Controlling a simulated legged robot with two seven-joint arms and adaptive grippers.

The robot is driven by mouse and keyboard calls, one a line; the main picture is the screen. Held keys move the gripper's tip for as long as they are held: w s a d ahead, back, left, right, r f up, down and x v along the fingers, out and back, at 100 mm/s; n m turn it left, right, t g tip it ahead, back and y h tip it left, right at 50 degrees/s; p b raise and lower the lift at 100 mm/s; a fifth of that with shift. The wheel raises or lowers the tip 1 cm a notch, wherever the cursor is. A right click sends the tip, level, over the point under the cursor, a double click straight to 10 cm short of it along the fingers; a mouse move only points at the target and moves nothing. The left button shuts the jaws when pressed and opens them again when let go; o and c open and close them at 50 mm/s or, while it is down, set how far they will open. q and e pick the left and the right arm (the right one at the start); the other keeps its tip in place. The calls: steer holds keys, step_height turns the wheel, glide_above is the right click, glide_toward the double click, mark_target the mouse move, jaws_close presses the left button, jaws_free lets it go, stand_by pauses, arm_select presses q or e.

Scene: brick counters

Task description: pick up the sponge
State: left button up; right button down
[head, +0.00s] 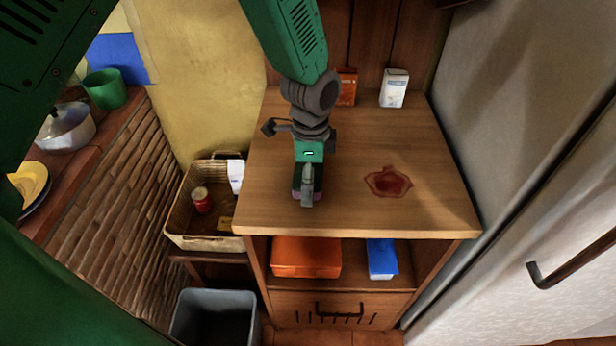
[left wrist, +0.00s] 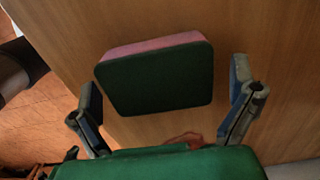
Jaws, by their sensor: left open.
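The sponge (left wrist: 155,78) has a dark green face and a pink edge, and it lies on the wooden counter top. In the left wrist view it sits between the two spread fingers of my left gripper (left wrist: 164,82), with a gap on both sides. In the head view my left gripper (head: 308,190) points down over the left part of the counter and hides most of the sponge. Only a small pinkish bit shows beside the fingers there. My right gripper is in neither view.
A red stain (head: 388,182) lies on the counter (head: 430,215) right of my gripper. An orange box (head: 347,87) and a white box (head: 394,88) stand at the back. A fridge (head: 530,150) borders the right, and a basket (head: 205,243) stands lower left.

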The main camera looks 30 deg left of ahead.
arm_select(q)
steer(key=shift+d+r, duration=0.1)
steer(key=shift+d, duration=0.2)
steer(key=shift+s, duration=0.1)
steer(key=c, duration=0.9)
steer(key=shift+a, duration=0.45)
step_height(320, 180, up, 10)
steer(key=shift+d+f+p, duration=0.1)
steer(key=shift+d+p, duration=0.05)
steer(key=shift+p, duration=0.2)
steer(key=shift+c, duration=0.7)
